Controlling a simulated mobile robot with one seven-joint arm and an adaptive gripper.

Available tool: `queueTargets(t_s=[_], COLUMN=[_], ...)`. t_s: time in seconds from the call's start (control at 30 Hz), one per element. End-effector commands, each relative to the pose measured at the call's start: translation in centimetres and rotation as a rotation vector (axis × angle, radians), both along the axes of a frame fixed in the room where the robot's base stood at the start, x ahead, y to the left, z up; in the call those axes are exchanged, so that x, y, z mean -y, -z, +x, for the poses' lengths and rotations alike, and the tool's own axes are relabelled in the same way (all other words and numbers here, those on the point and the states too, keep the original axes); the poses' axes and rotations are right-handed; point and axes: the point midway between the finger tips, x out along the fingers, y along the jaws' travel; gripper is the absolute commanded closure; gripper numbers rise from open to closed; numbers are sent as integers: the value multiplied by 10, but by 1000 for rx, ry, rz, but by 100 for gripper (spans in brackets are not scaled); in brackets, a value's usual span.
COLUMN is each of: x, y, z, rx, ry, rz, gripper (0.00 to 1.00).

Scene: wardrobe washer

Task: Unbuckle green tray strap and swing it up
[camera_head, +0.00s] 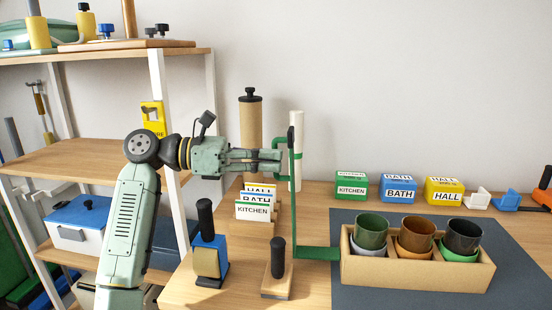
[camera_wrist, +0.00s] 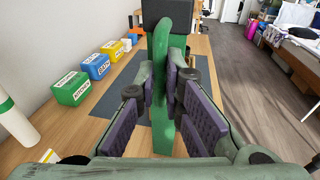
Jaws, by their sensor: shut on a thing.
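The green strap (camera_head: 296,215) is a narrow band. Its lower part runs flat to the left end of the tan tray (camera_head: 440,277), and its long part stands upright with a dark piece at the top. My gripper (camera_head: 279,161) is shut on the upright part near its top. In the wrist view the strap (camera_wrist: 161,85) rises between the purple-padded fingers (camera_wrist: 165,105). The tray's top is uncovered, and several cups stand in it. The buckle cannot be made out clearly.
Labelled kitchen (camera_head: 352,186), bath (camera_head: 399,189) and hall (camera_head: 444,191) boxes line the wall. Left of the tray stand a black-handled block (camera_head: 278,270), a blue-and-tan brush (camera_head: 210,258) and label cards (camera_head: 253,211). A white roll (camera_head: 296,125) stands behind the strap. Shelves (camera_head: 100,158) flank my arm.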

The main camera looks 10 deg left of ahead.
Motion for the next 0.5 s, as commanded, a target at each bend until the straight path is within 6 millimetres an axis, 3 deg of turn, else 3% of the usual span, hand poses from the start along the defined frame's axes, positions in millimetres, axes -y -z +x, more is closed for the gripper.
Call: queueTargets(t_s=[0.37,0.4,0.5], x=[0,0,0], y=[0,0,0], z=[0,0,0], rx=[0,0,0], ry=[1,1,1], rz=[-4,-4,-4], gripper=[100,90,83])
